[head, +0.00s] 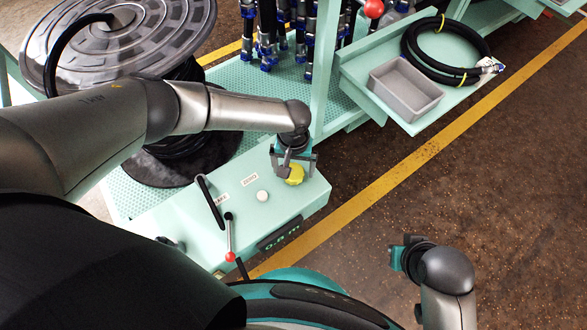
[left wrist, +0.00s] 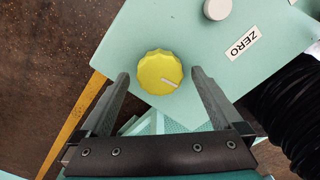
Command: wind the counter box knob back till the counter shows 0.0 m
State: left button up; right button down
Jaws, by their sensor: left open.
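The yellow counter box knob (head: 295,175) sits on top of the pale green counter box (head: 180,226). In the left wrist view the knob (left wrist: 158,72) has a white pointer line and lies between the tips of my open left gripper (left wrist: 160,75). A gap shows on each side of the knob. In the head view my left gripper (head: 294,166) hangs over the knob and partly hides it. The green-lit counter display (head: 281,234) is on the box's front; its digits are small and I cannot read them surely. My right gripper (head: 401,256) is away at the lower right.
A white button (head: 262,196) by a ZERO label (head: 250,180), a black handle (head: 210,203) and a red-tipped lever (head: 229,238) are near the knob. A large hose reel (head: 120,40) stands behind. A grey bin (head: 405,90) and coiled hose (head: 445,51) lie on a shelf.

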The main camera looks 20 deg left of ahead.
pick_arm(q)
jog(key=shift+f, duration=0.15)
jog(key=c, duration=1.3)
